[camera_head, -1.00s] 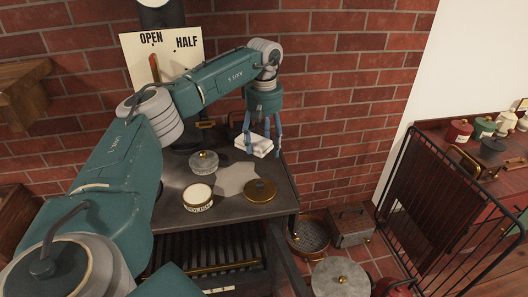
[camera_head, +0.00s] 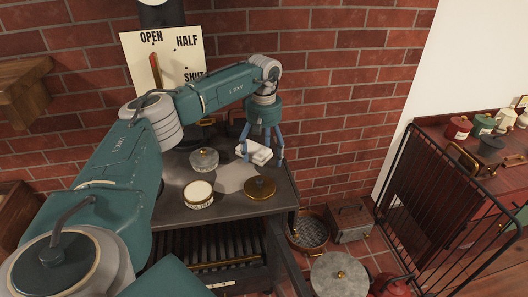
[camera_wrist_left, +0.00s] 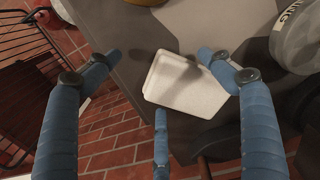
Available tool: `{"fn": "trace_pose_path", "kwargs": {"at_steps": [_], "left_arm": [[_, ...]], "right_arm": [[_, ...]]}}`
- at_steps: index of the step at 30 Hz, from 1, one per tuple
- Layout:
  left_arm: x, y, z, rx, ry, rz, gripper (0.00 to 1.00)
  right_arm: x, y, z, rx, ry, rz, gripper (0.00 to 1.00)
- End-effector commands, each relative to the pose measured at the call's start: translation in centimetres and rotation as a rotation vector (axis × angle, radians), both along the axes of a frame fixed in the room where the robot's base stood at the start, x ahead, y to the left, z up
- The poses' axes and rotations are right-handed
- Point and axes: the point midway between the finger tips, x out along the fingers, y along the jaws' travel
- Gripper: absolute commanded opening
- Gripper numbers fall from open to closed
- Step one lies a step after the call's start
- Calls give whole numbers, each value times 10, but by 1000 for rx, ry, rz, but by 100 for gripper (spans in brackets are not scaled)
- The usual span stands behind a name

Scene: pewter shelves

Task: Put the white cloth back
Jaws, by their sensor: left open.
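The white cloth (camera_head: 257,153) is a folded pad on the dark stove top's (camera_head: 225,212) back right part. In the left wrist view the cloth (camera_wrist_left: 185,88) lies near the top's edge. My left gripper (camera_head: 261,157) is open and points down over the cloth, with its blue fingers spread around it. In the left wrist view the gripper (camera_wrist_left: 160,75) has one finger left of the cloth, one at its right side and one below it in the picture. I cannot tell whether any finger touches it. My right gripper is not in view.
A polish tin (camera_head: 198,194), a grey lidded pot (camera_head: 204,159) and a brass lid (camera_head: 260,187) stand near the cloth. A sign board (camera_head: 165,65) leans behind. Pans and a metal box (camera_head: 350,220) are on the floor at right, beside a black rack (camera_head: 440,205).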

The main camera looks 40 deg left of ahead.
Motion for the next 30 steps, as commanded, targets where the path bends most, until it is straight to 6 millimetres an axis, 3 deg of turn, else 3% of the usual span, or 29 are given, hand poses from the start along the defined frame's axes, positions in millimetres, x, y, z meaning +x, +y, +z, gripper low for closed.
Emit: {"fn": "trace_pose_path", "kwargs": {"at_steps": [8,21,30], "left_arm": [[2,0,21,-1,-5,0,81],[2,0,107,0,-4,-1,81],[0,0,122,0,0,0,81]], "right_arm": [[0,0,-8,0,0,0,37],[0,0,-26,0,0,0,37],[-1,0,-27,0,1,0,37]]}}
